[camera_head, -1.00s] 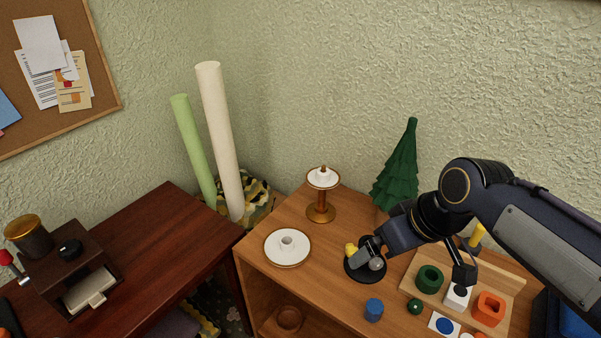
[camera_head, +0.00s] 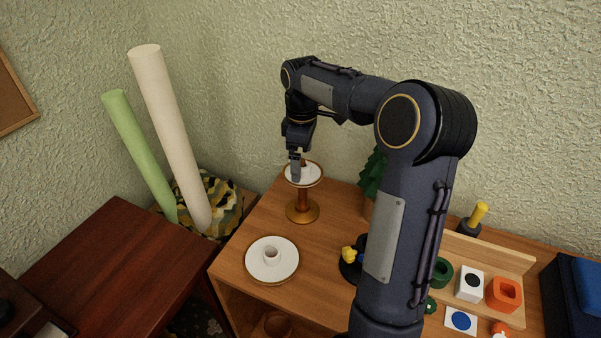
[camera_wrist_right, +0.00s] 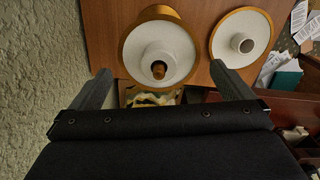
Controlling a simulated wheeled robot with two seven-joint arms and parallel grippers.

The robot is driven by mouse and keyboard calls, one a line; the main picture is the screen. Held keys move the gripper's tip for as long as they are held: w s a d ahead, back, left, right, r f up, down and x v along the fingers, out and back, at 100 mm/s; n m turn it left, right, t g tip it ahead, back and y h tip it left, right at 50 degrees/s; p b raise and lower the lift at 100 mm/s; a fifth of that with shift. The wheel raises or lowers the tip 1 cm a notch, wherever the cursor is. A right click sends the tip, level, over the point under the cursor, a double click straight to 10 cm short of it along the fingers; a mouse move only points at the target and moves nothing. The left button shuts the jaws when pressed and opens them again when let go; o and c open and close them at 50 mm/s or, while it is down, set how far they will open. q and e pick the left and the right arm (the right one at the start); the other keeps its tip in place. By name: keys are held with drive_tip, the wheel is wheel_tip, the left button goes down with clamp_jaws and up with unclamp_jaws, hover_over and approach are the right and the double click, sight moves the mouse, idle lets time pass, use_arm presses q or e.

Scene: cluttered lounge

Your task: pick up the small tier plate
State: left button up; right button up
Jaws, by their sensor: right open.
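The small tier plate (camera_head: 314,176) is white with a gold-brown rim and sits at the top of the wooden stand (camera_head: 303,197). It also shows in the right wrist view (camera_wrist_right: 134,48), with the stand's brown peg tip (camera_wrist_right: 159,69) through its white centre collar. My right gripper (camera_head: 296,175) is at the plate in the head view, partly covering it. My left gripper is not in view.
A wider white plate (camera_head: 257,262) with a collar lies on the wooden cabinet top (camera_head: 237,242) in front of the stand. A green tree (camera_head: 372,172) stands right of it. A wooden tray (camera_head: 490,252) with coloured blocks is further right. The wall is close behind.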

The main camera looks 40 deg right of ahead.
wheel_tip(320, 180, down, 3)
drive_tip(key=shift+d+f, duration=0.1)
drive_tip(key=shift+f, duration=0.05)
drive_tip(key=shift+c, duration=0.3)
drive_tip(key=c, duration=0.7)
